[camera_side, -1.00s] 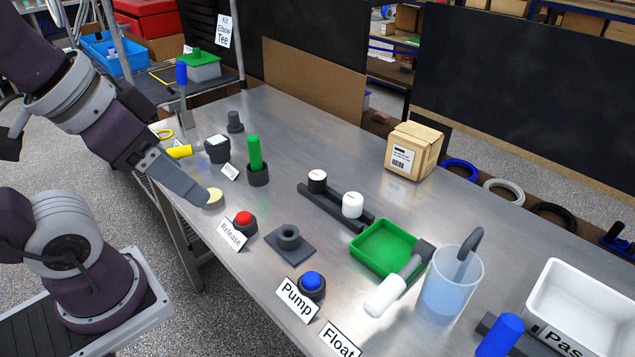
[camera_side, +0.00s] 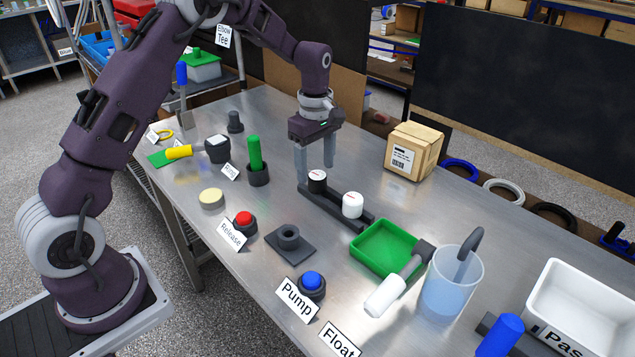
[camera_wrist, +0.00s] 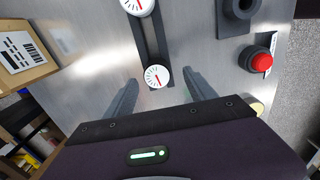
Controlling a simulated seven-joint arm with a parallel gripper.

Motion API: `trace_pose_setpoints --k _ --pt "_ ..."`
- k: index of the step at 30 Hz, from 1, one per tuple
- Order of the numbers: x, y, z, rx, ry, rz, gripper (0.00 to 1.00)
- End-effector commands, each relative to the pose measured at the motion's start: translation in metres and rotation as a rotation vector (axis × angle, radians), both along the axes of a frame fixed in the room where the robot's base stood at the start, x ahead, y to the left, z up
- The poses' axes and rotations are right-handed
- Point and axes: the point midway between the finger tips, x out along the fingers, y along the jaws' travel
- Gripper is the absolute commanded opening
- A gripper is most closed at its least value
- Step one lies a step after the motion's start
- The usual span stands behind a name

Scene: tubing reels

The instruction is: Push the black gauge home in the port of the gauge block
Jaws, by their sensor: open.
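The black gauge (camera_side: 317,182) with a white dial stands upright at the far end of a dark rail rack (camera_side: 336,209). Its dial also shows in the wrist view (camera_wrist: 157,76). A white gauge (camera_side: 352,205) stands beside it on the same rack. The gauge block (camera_side: 290,238), a dark square plate with a raised round port, sits on the table and its port looks empty. My gripper (camera_side: 316,173) is open and points down, with its fingers on either side of the black gauge, not visibly touching it. In the wrist view the gauge lies between the fingertips (camera_wrist: 157,88).
A red button (camera_side: 244,219) and a blue button (camera_side: 312,282) flank the gauge block. A green-handled item (camera_side: 255,155) and a cardboard box (camera_side: 413,150) stand near the rack.

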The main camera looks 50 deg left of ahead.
Motion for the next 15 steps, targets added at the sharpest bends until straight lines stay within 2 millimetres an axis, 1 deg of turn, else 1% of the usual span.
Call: trace_pose_setpoints --k 1,3,6,9,14,15 --pt "0.001 -0.001 -0.011 -0.001 0.004 0.0 0.64" --pt "0.005 -0.002 -0.024 0.0 0.003 -0.001 0.64" --pt "0.004 -0.002 -0.038 0.0 0.003 -0.002 0.64" --pt "0.005 -0.002 -0.043 0.0 -0.001 -0.002 0.64" --pt "0.005 -0.002 -0.043 0.001 -0.001 -0.003 0.64" --pt "0.005 -0.002 -0.042 0.001 -0.001 -0.003 0.56"
